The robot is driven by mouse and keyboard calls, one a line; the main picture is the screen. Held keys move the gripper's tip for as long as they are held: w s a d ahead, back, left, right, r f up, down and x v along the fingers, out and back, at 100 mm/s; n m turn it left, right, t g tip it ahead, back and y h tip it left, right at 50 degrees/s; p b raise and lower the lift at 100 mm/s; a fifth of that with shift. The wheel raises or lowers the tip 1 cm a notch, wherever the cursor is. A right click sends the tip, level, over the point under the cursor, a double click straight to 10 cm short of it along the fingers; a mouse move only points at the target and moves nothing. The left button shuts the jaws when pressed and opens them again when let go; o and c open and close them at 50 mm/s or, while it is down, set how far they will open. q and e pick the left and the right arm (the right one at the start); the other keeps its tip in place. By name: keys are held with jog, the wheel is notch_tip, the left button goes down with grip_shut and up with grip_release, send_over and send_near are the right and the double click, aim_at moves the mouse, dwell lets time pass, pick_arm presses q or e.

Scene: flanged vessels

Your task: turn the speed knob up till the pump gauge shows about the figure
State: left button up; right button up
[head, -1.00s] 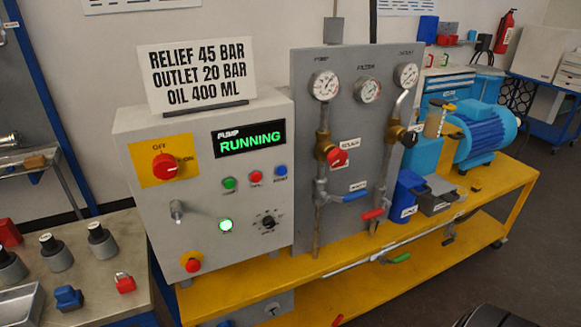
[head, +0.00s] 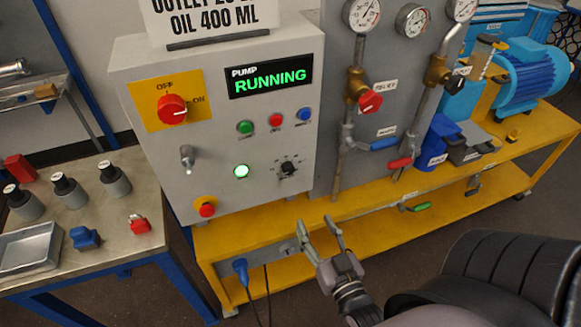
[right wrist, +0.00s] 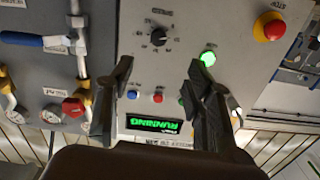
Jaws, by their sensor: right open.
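The black speed knob (head: 288,168) is on the lower right of the grey control box, right of a lit green button. It also shows in the right wrist view (right wrist: 158,37), upside down. The pump gauge (head: 362,14) is a white dial on the grey panel, cut by the top edge; its reading is too small to tell. My right gripper (head: 320,228) is open and empty, low in front of the box and below the knob. In the right wrist view its fingers (right wrist: 157,75) are apart, with the box face between them. My left gripper is not in view.
The display (head: 270,77) reads PUMP RUNNING. A red emergency button (head: 207,210) and red OFF/ON switch (head: 172,109) are on the same box. A red valve handle (head: 370,101) and pipes stand to the right. The yellow bench edge (head: 255,230) runs below the box.

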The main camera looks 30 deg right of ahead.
jog(key=p, duration=0.3)
send_near(289, 172)
jog(key=x, duration=0.8)
jog(key=shift+w+d+r, duration=0.1)
jog(key=shift+w+d, duration=0.05)
jog(key=shift+w, duration=0.4)
jog(key=shift+c, duration=0.3)
grip_shut()
jog(key=shift+m+p, duration=0.5)
jog(key=shift+m, duration=0.9)
